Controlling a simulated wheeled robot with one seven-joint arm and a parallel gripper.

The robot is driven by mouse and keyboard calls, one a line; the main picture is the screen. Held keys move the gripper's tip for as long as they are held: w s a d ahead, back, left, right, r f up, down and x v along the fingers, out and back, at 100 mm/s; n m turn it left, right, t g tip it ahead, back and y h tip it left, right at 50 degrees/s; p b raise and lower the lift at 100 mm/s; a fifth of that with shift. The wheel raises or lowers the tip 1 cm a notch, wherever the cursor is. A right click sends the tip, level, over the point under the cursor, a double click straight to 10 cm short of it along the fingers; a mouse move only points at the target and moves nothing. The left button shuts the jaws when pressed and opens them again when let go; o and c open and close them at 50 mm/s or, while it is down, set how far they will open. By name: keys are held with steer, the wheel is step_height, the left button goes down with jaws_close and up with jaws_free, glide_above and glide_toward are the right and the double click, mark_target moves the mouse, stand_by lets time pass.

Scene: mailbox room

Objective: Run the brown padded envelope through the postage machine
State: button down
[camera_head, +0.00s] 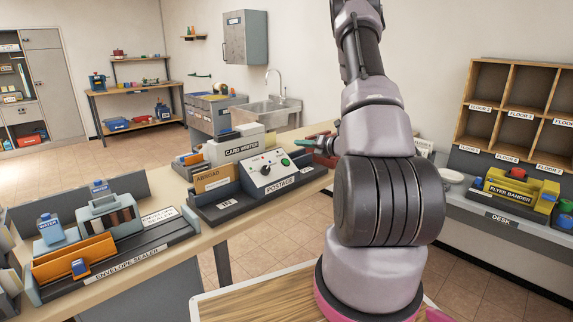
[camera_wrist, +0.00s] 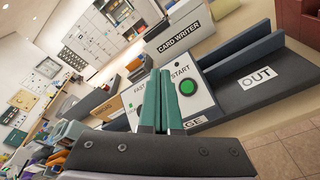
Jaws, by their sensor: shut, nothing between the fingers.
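The postage machine (camera_head: 270,172) stands on the near counter. Its sloped white panel carries a dial, a red light and a green button. A flat brown piece marked ABROAD (camera_head: 213,180) stands upright at its IN end; it looks like the brown padded envelope, but I cannot tell whether it is in the slot or behind it. My gripper (camera_head: 306,143) is shut and empty, above the panel's right side. In the wrist view its green fingertips (camera_wrist: 163,73) appear just left of the green START button (camera_wrist: 187,87); contact cannot be told. The OUT bed (camera_wrist: 285,75) is bare.
The card writer (camera_head: 240,148) stands close behind the postage machine. The envelope sealer (camera_head: 115,245) is at the left on the same counter. A desk with the flyer bander (camera_head: 515,190) is at the right, below wooden pigeonholes (camera_head: 515,105). Tiled floor lies between.

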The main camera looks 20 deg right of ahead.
mark_target(286, 162)
steer(key=shift+w+a+f, duration=0.3)
steer(key=shift+w+f, duration=0.5)
steer(key=shift+f, duration=0.4)
steer(key=shift+w+a+f, duration=0.3)
steer(key=shift+w+f, duration=0.45)
steer(key=shift+f, duration=0.5)
steer(key=shift+w+a+f, duration=0.3)
steer(key=shift+w+f, duration=0.5)
steer(key=shift+f, duration=0.4)
steer(key=shift+w+f, duration=0.25)
steer(key=shift+f, duration=0.05)
